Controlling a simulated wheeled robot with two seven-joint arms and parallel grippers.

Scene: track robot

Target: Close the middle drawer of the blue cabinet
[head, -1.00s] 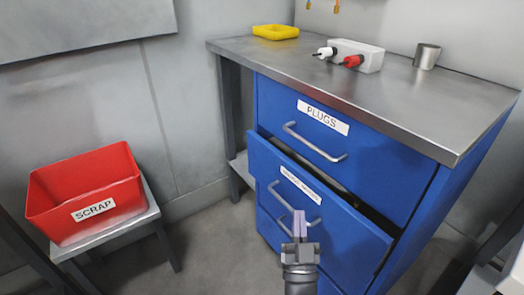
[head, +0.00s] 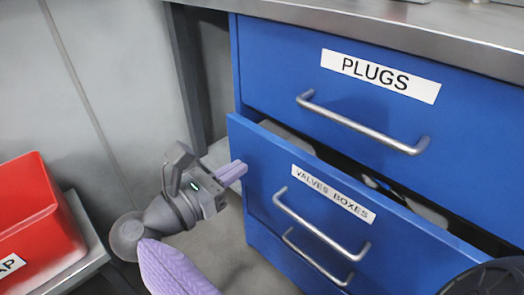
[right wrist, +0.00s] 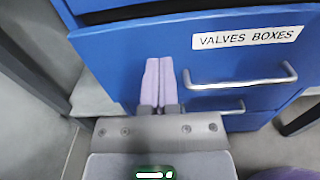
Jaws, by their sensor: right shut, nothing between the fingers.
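The blue cabinet (head: 270,55) has its middle drawer (head: 262,160), labelled VALVES BOXES, standing partly open; a dark gap with grey items shows behind its front. Its metal handle (head: 318,225) is in clear view. My right gripper (head: 238,172) is shut and empty, with its lilac fingers pointing at the left part of the drawer front. In the right wrist view, the closed fingers (right wrist: 158,75) lie left of the handle (right wrist: 240,78), in front of the drawer front (right wrist: 130,50). I cannot tell whether they touch it. My left gripper is out of view.
The top drawer (head: 290,60), labelled PLUGS, is shut, and so the lower drawer (head: 265,240) appears. The metal worktop (head: 430,22) is above. A red scrap bin (head: 35,215) stands on a small stand at left. Open floor lies between the stand and cabinet.

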